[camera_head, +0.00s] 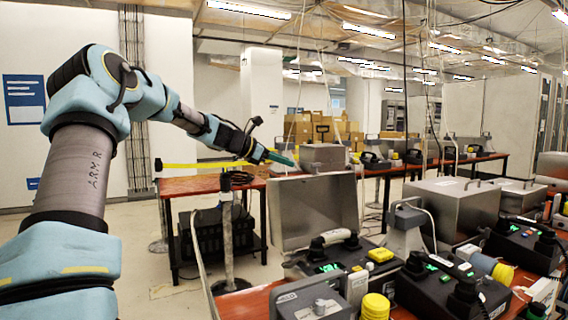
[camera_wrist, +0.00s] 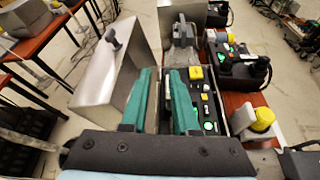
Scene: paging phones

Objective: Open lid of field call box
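The field call box (camera_head: 345,262) is a black unit with a green display, a yellow block and a handset, in the middle of the head view. Its grey metal lid (camera_head: 312,212) stands raised at the box's far left side, leaving the panel uncovered. In the wrist view the lid (camera_wrist: 118,75) stands tilted left of my fingers, with a dark knob on it. The box panel (camera_wrist: 208,108) shows to their right. My gripper (camera_head: 283,159) is above the lid's top edge in the head view. Its green fingers (camera_wrist: 164,78) are apart, with nothing seen held between them.
More call boxes stand to the right, including one under a closed metal cover (camera_head: 452,208). A yellow roll (camera_head: 375,306) and a grey unit (camera_head: 312,300) sit at the table's near edge. A red table (camera_head: 190,186) stands behind left. Open floor lies between the tables.

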